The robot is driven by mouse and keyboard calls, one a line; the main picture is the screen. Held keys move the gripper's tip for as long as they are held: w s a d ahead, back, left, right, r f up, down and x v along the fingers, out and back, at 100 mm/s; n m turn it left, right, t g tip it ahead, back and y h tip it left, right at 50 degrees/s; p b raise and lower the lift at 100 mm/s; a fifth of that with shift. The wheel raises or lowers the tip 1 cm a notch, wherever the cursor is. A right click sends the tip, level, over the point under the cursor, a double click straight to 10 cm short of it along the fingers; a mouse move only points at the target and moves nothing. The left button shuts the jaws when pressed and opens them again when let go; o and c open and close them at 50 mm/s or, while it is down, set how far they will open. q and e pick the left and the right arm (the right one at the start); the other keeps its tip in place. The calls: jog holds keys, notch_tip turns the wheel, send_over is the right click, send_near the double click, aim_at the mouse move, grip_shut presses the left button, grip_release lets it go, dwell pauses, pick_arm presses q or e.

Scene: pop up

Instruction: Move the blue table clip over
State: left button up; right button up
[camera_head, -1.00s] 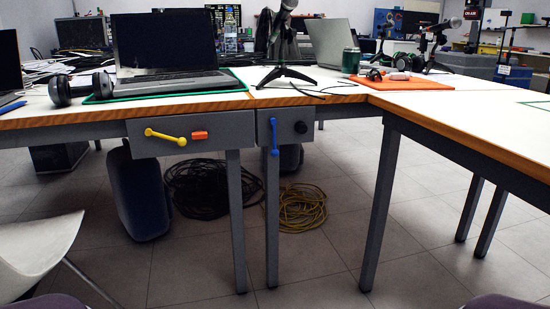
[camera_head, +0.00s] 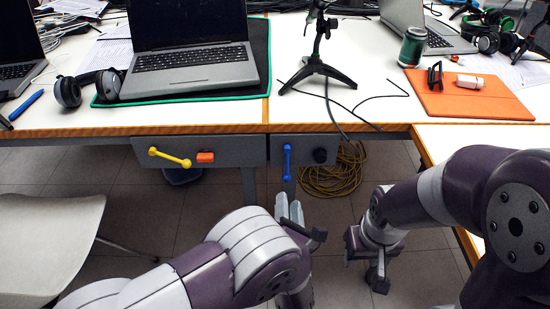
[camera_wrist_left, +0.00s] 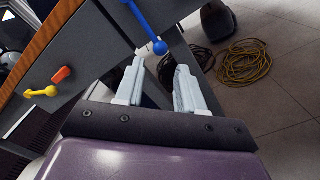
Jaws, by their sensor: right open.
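The blue table clip (camera_head: 287,162) is a thin upright bar with round ends on the grey panel under the table's front edge. In the left wrist view the blue clip (camera_wrist_left: 146,28) slants at the top, its lower ball just beyond the fingertips. My left gripper (camera_head: 289,205) is below the clip in the head view, its pale fingers pointing up at it. In the left wrist view my left gripper (camera_wrist_left: 160,75) has its fingers apart with nothing between them. My right gripper (camera_head: 367,265) hangs lower right, open, away from the clip.
A yellow clip (camera_head: 170,158), an orange block (camera_head: 205,157) and a black knob (camera_head: 320,155) are on the grey panels. A table leg (camera_head: 249,187) stands below. Coiled cables (camera_head: 335,178) lie on the floor. A white chair (camera_head: 45,235) is at lower left.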

aim_at(286, 181)
pick_arm(q)
jog(key=w+b, duration=0.1)
jog(key=w, duration=0.6)
jog(key=shift+w, duration=0.15)
jog(key=c, duration=0.4)
jog(key=shift+a, duration=0.15)
jog(key=shift+c, duration=0.2)
